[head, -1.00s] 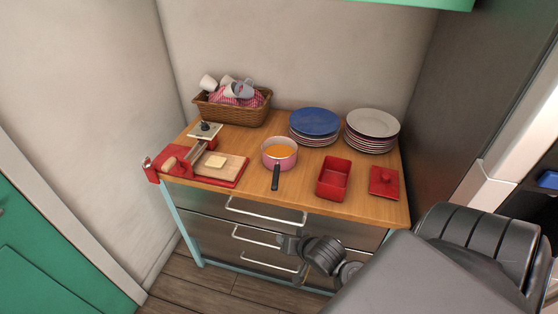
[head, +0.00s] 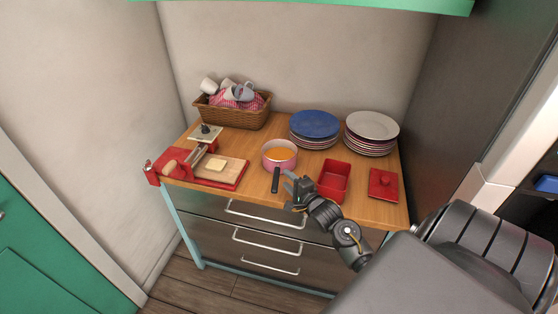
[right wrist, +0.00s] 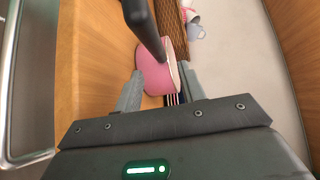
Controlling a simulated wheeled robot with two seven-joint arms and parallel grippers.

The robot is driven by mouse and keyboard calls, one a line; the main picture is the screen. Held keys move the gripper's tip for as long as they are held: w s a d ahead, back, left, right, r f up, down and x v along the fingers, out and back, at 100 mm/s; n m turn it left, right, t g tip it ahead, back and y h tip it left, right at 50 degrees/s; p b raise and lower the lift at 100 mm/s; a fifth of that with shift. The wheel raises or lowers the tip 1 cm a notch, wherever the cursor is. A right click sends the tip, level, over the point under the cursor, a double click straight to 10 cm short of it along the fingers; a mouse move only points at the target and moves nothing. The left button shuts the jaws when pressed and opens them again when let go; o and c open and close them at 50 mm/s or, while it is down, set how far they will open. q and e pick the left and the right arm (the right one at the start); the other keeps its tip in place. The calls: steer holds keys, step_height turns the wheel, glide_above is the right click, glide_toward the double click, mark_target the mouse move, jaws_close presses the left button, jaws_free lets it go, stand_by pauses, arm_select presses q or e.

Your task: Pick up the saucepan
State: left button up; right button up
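The pink saucepan (head: 283,167) stands on the wooden top, with orange contents and a black handle (head: 276,180) pointing toward the front edge. In the right wrist view the saucepan (right wrist: 153,75) shows beyond the fingers, and its dark handle (right wrist: 144,28) runs toward the top of the picture. My right gripper (head: 294,187) is just right of the handle near the front edge. Its two fingers (right wrist: 161,88) are spread apart with nothing held between them; the handle is not between them. My left gripper is not in view.
A red loaf dish (head: 333,181) and red lid (head: 383,184) lie right of the saucepan. Plate stacks (head: 314,125) stand behind. A board with butter (head: 217,165) lies left, and a wicker basket (head: 232,115) with mugs is at the back left.

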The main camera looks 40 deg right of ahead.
mark_target(277, 168)
steer(key=shift+w+d+f, duration=0.1)
steer(key=shift+w, duration=0.5)
steer(key=shift+w+d+f, duration=0.1)
steer(key=shift+w, duration=0.45)
steer(key=shift+w+r+p, duration=0.2)
steer(key=shift+w+p, duration=0.05)
steer(key=shift+p, duration=0.1)
steer(key=w, duration=0.1)
steer(key=w+p, duration=0.1)
steer(key=w, duration=0.2)
steer(key=shift+w+d+f, duration=0.2)
steer(key=shift+w+f, duration=0.1)
steer(key=shift+f, duration=0.05)
steer(key=shift+s, duration=0.1)
steer(key=shift+c, duration=0.8)
jaws_close()
steer(key=shift+r, duration=0.15)
